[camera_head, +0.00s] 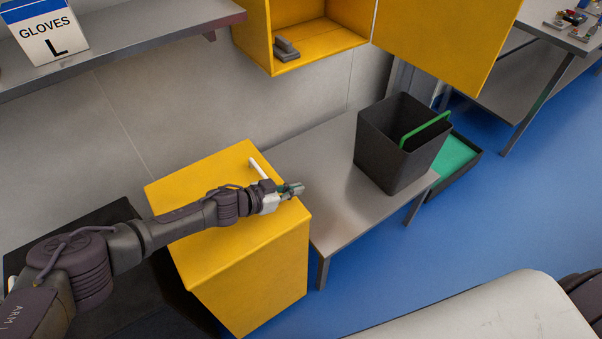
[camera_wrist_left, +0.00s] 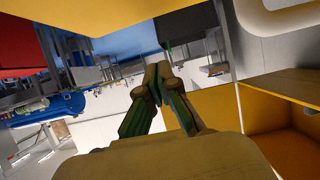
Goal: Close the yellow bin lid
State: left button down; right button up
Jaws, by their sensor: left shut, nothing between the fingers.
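The yellow bin (camera_head: 262,278) stands at the lower left of the head view. Its lid (camera_head: 222,246) lies flat across the top, with no gap showing along the visible front edge. A white bar handle (camera_head: 258,167) shows near the lid's far edge. My left arm reaches across above the lid. My left gripper (camera_head: 292,188) is shut and empty, over the lid's right edge; I cannot tell whether it touches. The wrist view shows its fingers (camera_wrist_left: 158,85) together, with yellow panels around them. My right gripper is not in view.
A yellow wall cabinet (camera_head: 305,52) hangs behind with its door (camera_head: 447,38) open. A grey bench (camera_head: 327,195) right of the bin carries a dark tub (camera_head: 385,155). A shelf (camera_head: 120,38) runs at upper left.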

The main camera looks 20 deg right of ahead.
aim_at(295, 203)
pick_arm(q)
jog(key=shift+y, duration=0.7)
notch_tip(295, 203, down, 4)
jog(key=shift+w+b, duration=0.1)
jog(key=shift+b, duration=0.2)
jog(key=shift+s+f, duration=0.2)
jog(key=shift+f, duration=0.1)
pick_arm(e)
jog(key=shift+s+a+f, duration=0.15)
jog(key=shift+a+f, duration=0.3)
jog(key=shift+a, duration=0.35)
